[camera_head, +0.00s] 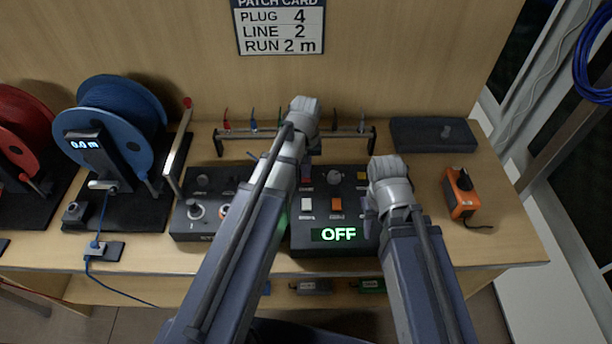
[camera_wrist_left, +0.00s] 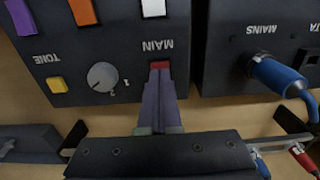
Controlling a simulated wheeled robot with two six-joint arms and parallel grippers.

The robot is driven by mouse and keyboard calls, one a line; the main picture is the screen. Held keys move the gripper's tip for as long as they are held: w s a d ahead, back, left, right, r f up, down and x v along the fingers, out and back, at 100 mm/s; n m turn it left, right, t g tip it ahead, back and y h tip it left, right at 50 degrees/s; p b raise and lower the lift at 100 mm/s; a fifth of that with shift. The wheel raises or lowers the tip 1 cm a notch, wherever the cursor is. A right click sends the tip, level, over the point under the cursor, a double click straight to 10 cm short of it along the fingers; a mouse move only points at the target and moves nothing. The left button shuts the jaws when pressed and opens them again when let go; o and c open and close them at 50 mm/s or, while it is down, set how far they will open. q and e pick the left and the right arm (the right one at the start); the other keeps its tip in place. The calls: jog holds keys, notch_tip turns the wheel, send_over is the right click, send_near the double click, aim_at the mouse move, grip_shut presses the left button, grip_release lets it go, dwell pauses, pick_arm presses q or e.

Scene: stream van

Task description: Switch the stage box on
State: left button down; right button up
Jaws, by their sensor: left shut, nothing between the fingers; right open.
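A dark control box (camera_head: 320,241) on the bench has a lit green display (camera_head: 338,235) reading OFF. Its red switch (camera_wrist_left: 160,65), labelled MAIN, is lit dark red in the left wrist view. My left gripper (camera_wrist_left: 161,78) is shut and empty, its tips at the red switch's edge; I cannot tell whether they touch. In the head view my left arm hides part of the panel. A second dark box (camera_head: 185,228) stands to the left, partly hidden; its front label is unreadable. My right gripper (camera_head: 371,207) is over the control box's right side.
The second box has a MAINS socket with a blue plug (camera_wrist_left: 278,75). A rack (camera_head: 345,135) with coloured leads stands behind the boxes. Blue (camera_head: 120,115) and red (camera_head: 20,130) reels are at the left. An orange device (camera_head: 461,195) lies right, with bare bench around it.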

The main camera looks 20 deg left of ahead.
pick_arm(q)
jog(key=shift+f+b, duration=0.75)
jog(key=shift+f, duration=0.1)
pick_arm(e)
jog(key=shift+f, duration=0.8)
pick_arm(q)
jog(key=shift+r, duration=0.15)
pick_arm(e)
jog(key=shift+r, duration=0.15)
pick_arm(q)
notch_tip(320, 180, up, 7)
jog(key=p, duration=0.7)
pick_arm(e)
notch_tip(320, 180, up, 7)
pick_arm(q)
jog(key=s+d+m+y, duration=0.1)
jog(key=s+d+m, duration=0.6)
jog(key=s+d, duration=0.3)
jog(key=s, duration=0.4)
jog(key=shift+s+d, duration=0.15)
jog(key=shift+d, duration=0.1)
